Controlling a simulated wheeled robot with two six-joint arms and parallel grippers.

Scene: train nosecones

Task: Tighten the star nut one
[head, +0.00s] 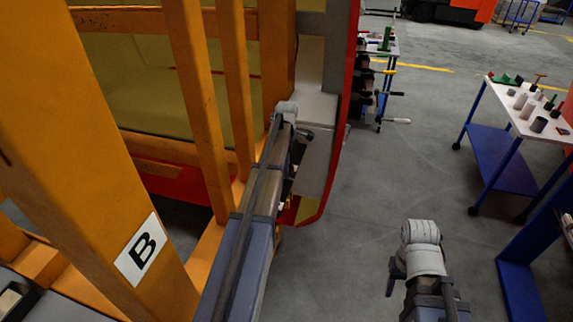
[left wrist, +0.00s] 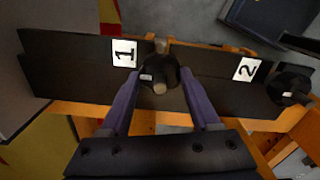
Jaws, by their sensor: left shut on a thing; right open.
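Star nut one (left wrist: 159,72) is a black knob on a light bolt, beside the white label "1" (left wrist: 124,52) on a dark bar (left wrist: 70,62) in the left wrist view. My left gripper (left wrist: 158,80) is shut on it, with a finger on each side of the knob. In the head view my left arm reaches to the orange frame, and the left fingers and the nut are hidden there. A second star nut (left wrist: 289,86) sits to the right, by the label "2" (left wrist: 247,69). My right gripper (head: 395,275) is low at the right in the head view, away from the frame, open and empty.
Orange beams, one with a "B" label (head: 142,249), stand close to my left arm. A red-edged panel (head: 340,110) is just beyond it. A blue trolley (head: 500,160) with parts on top stands at the right. The grey floor between is clear.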

